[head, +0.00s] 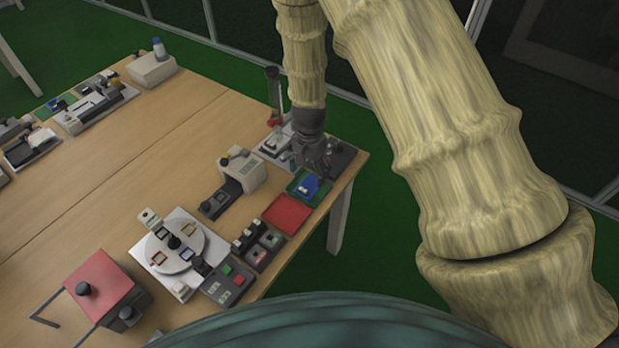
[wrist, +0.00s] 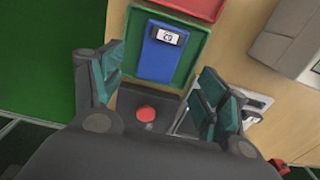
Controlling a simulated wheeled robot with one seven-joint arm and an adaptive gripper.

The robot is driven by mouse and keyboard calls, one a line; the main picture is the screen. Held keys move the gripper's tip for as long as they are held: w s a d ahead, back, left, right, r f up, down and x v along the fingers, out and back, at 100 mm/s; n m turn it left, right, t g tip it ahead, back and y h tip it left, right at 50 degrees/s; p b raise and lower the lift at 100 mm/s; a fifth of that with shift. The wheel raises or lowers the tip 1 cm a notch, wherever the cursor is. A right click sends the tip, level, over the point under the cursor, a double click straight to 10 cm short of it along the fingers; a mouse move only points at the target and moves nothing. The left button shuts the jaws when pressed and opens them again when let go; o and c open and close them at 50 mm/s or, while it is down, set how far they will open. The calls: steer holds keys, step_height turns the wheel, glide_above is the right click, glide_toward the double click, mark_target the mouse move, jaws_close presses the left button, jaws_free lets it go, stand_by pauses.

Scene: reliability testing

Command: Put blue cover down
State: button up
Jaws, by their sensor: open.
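The blue cover (wrist: 160,55) lies flat in a green tray (wrist: 204,35), with a small dark display with digits on it. In the head view the blue cover (head: 307,186) shows small in the green tray (head: 296,191), near the table's right edge. My gripper (wrist: 160,92) is open, its two teal-padded fingers apart, with nothing between them in contact. In the head view my gripper (head: 313,160) is above the table just behind the green tray. Its height above the tray is hard to tell.
A red tray (head: 287,214) adjoins the green tray. A dark box with a red button (wrist: 146,113) is close to my gripper. A grey device (head: 242,170) stands to the left. The table's right edge is near; bare wood (head: 130,190) lies farther left.

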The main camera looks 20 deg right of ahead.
mark_target(310, 186)
step_height(310, 186, up, 6)
steer(key=b, duration=0.1)
stand_by(0.4)
